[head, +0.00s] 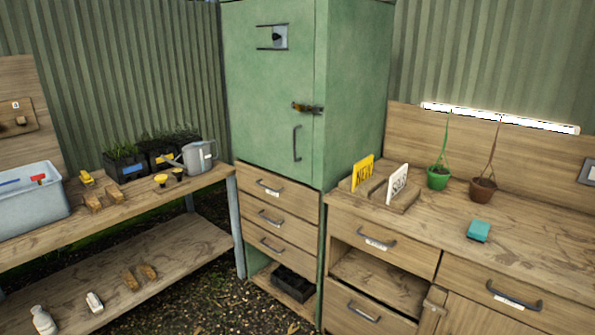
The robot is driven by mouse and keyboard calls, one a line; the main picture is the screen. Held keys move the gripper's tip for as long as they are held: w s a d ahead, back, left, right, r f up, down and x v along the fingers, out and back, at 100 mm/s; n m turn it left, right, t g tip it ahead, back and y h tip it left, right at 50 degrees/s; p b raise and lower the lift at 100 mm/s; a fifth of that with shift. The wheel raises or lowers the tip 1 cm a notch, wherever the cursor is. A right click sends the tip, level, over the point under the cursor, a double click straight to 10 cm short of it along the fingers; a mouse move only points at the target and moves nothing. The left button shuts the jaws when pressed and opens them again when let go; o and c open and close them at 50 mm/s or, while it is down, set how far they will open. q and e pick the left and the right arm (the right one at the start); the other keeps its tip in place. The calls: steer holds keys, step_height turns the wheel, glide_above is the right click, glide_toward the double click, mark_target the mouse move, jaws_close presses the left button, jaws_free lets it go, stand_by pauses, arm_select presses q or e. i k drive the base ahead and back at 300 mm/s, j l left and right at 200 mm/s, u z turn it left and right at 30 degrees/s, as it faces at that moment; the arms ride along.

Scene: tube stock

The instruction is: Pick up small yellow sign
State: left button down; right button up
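The small yellow sign (363,172) stands upright in a slotted wooden holder (407,206) on the right-hand workbench, near its left end by the green cabinet. It bears dark lettering too small to read surely. A white sign (397,184) stands in the same holder, just right of the yellow one and apart from it. Neither of my grippers shows in the head view.
Right of the holder are a green hanging pot (438,179), a brown hanging pot (483,190) and a teal block (478,231). The tall green cabinet (270,90) rises to the left. The right bench's (540,260) front top is mostly clear.

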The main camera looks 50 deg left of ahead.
mark_target(362, 170)
steer(key=u, duration=1.15)
steer(key=i+l, duration=0.15)
steer(key=i, duration=0.35)
